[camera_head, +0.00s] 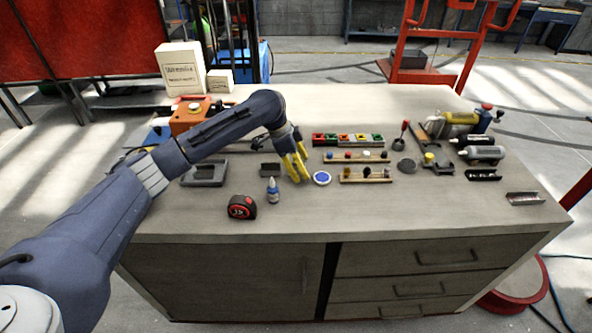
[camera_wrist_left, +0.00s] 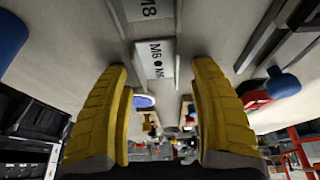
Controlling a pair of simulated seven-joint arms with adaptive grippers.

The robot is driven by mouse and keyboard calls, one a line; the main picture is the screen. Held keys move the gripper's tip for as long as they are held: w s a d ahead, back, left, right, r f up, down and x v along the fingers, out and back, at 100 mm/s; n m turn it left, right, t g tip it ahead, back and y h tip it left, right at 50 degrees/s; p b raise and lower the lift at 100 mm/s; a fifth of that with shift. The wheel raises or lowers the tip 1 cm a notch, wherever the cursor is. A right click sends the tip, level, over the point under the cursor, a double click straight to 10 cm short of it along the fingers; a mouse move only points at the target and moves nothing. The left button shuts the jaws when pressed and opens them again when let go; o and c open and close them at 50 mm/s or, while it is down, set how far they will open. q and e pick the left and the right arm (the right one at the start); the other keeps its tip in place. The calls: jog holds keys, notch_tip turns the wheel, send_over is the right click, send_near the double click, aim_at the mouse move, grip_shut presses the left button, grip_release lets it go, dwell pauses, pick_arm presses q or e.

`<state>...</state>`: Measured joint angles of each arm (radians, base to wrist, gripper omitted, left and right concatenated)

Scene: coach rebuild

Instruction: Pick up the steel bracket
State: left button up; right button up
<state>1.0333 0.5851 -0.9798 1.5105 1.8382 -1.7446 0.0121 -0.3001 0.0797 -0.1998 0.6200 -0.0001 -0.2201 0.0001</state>
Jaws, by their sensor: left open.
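A shiny, angled metal piece (camera_head: 525,198) lies near the table's right front edge; it looks like steel, but I cannot be sure it is the bracket. A dark channel-shaped piece (camera_head: 483,175) lies behind it to the left. A small dark block-like piece (camera_head: 270,169) lies just left of my left gripper (camera_head: 297,178). That gripper points down, low over the middle of the table. In the left wrist view its yellow fingers (camera_wrist_left: 161,68) are spread apart with nothing gripped. A pale plate lettered M6 (camera_wrist_left: 155,60) shows beyond the gap. My right gripper is not in view.
A blue-white disc (camera_head: 321,178) lies close right of the gripper, a small bottle (camera_head: 273,191) and tape measure (camera_head: 242,207) to the left front. Wooden racks (camera_head: 365,178) and coloured bins (camera_head: 347,140) stand to the right.

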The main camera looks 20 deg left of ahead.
pick_arm(q)
jog(key=c, duration=1.3)
